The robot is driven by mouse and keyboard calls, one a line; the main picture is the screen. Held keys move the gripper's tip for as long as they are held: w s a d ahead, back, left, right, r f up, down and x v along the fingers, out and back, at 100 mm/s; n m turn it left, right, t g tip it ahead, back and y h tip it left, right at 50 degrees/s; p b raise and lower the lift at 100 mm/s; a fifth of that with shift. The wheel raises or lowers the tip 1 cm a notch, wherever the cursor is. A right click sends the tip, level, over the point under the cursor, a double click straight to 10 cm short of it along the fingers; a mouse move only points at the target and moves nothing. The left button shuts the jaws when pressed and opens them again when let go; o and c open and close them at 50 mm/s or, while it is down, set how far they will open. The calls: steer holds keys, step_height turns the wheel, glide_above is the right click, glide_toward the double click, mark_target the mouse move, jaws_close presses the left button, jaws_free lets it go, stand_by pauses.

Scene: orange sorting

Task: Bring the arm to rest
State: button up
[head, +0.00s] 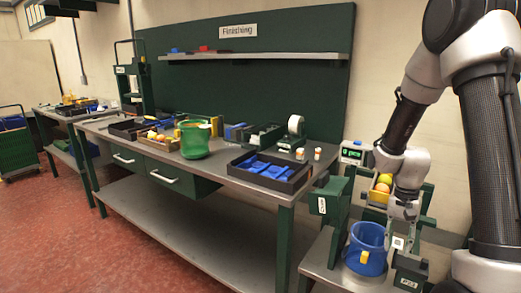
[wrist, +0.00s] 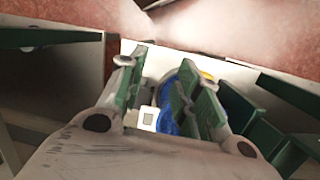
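My arm comes in from the right in the head view and bends down. My gripper (head: 404,210) hangs beside the blue bucket (head: 367,250), just right of and above it. In the wrist view the two fingers of my gripper (wrist: 160,80) stand apart with no object held between them. The bucket (wrist: 187,88) shows partly behind the right finger. A yellow tray with oranges (head: 382,187) sits behind the wrist, partly hidden by it.
The green-legged workbench (head: 218,171) holds a green pot (head: 195,139), a dark tray with blue pieces (head: 268,171) and several bins. A scale display (head: 352,154) stands near my wrist. Green stand posts (head: 338,213) flank the bucket closely.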

steer(key=s+a+r+n+t, duration=0.1)
steer(key=s+r+n+t, duration=0.1)
steer(key=s+r, duration=0.3)
steer(key=s+a+r+n+t, duration=0.1)
steer(key=s+r, duration=0.4)
steer(key=r, duration=0.6)
steer(key=s+a+r+n+t, duration=0.2)
steer(key=s+r, duration=0.4)
steer(key=r, duration=0.3)
steer(key=n+t, duration=0.1)
steer(key=n, duration=0.1)
steer(key=shift+n+t, duration=0.3)
steer(key=shift+n, duration=0.1)
